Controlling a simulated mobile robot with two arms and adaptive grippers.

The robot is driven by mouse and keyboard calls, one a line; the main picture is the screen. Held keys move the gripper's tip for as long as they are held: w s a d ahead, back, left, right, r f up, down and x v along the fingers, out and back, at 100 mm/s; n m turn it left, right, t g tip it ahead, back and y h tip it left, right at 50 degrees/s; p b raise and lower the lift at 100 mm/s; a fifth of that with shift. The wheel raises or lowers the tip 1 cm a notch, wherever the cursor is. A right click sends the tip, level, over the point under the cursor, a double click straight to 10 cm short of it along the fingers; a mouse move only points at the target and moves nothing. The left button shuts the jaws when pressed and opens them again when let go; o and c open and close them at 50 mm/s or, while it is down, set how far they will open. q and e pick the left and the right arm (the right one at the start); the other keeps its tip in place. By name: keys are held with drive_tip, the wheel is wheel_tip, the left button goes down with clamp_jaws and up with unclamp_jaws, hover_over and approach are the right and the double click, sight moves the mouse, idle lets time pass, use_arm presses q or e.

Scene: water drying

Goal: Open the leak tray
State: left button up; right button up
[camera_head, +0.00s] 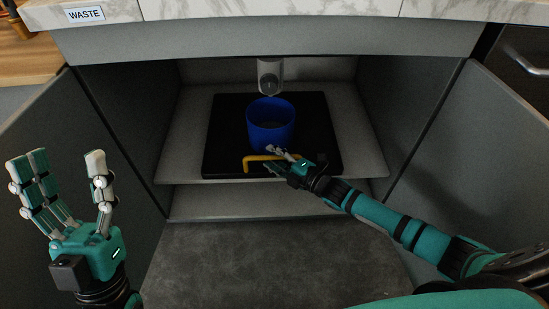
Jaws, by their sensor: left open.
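The leak tray (222,128) is a flat black tray on the cabinet shelf, with a yellow handle (247,161) at its front edge. A blue bucket (270,124) stands upright on it. My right gripper (280,156) reaches in from the right and is at the yellow handle, its fingers over the handle's right part. Whether its fingers close around the handle is too small to tell. My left gripper (70,172) is raised at the lower left, open and empty, well apart from the tray.
A grey pipe end (270,76) hangs just above the bucket. Cabinet doors stand open at the left (80,140) and right (470,150). The counter (270,12) runs above, with a "WASTE" label (85,14). The grey floor (270,255) in front is clear.

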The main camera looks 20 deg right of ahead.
clamp_jaws()
drive_tip(key=shift+r, duration=0.1)
idle(0.5)
